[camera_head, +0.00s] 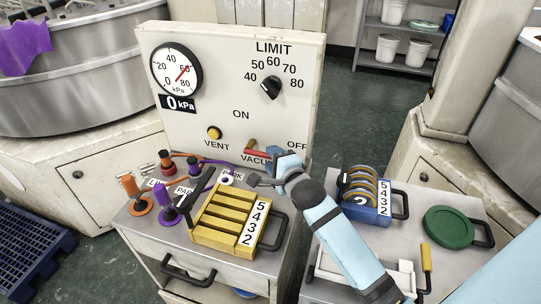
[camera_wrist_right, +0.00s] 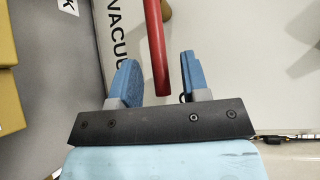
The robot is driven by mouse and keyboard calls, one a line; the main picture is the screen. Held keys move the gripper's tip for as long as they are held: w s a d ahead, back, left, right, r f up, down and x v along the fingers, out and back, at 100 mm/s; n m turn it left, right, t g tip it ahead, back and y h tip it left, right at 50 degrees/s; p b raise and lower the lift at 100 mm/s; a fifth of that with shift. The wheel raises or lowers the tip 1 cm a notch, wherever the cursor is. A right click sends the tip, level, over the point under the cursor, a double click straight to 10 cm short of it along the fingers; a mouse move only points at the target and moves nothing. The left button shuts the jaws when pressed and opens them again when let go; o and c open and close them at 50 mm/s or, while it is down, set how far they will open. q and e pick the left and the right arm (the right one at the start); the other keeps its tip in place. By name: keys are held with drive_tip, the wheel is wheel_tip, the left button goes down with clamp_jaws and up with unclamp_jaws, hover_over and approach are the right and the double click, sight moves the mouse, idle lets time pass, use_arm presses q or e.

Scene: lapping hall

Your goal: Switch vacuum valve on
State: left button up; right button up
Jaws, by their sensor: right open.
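The vacuum valve has a red lever (camera_head: 257,152) on a brass-coloured stem (camera_head: 249,144), low on the front of the cream panel (camera_head: 215,90). The lever points right, towards the OFF label; ON is printed above the valve. The VACUUM label is partly hidden by my right gripper (camera_head: 275,168), which is at the lever's right end. In the right wrist view, the red lever (camera_wrist_right: 156,50) reaches down between the two blue fingers of my open right gripper (camera_wrist_right: 157,78), with gaps on both sides. My left gripper is out of view.
The panel has a dial gauge (camera_head: 176,69), a black LIMIT knob (camera_head: 270,88) and a yellow VENT button (camera_head: 214,132). Close below my right gripper are a yellow block rack (camera_head: 228,222) with a black handle and orange and purple fittings (camera_head: 165,197). A blue disc rack (camera_head: 371,211) stands right.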

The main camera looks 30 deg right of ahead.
drive_tip(key=shift+w+f, duration=0.1)
drive_tip(key=shift+w, duration=0.75)
drive_tip(key=shift+c, duration=0.3)
clamp_jaws()
